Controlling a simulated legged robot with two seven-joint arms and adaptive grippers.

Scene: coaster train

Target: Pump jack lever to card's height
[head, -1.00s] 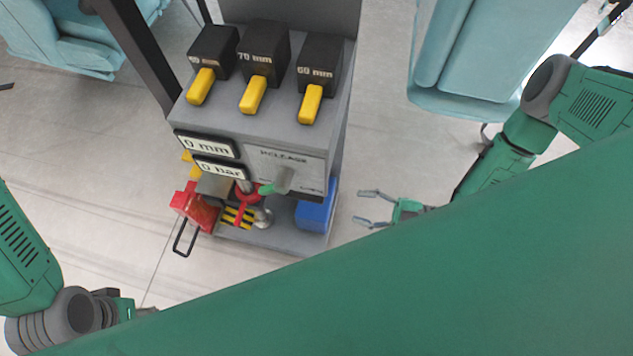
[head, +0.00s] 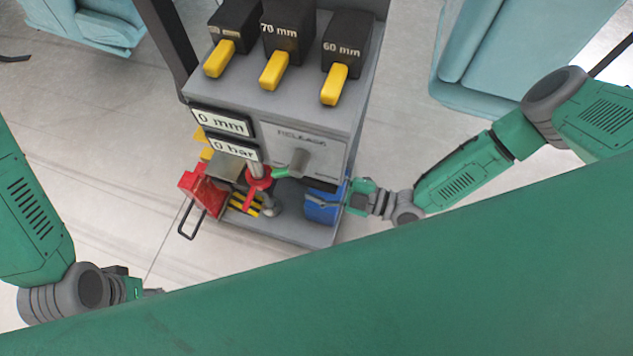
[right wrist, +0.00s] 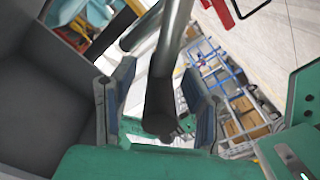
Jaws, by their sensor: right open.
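My right gripper (head: 347,196) is beside the cart's lower right side, in front of the blue box (head: 322,208). In the right wrist view my right gripper (right wrist: 158,105) is open. A dark round bar (right wrist: 163,85), which looks like the jack lever, comes down between its fingers; contact is unclear. My left gripper (head: 150,292) is mostly hidden at lower left. I cannot make out a card.
Several yellow-handled blocks, one marked 70 mm (head: 284,37) and one 60 mm (head: 345,48), stand on top of the cart. A red part with a black loop (head: 205,193) sticks out at lower left. Floor left of the cart is clear.

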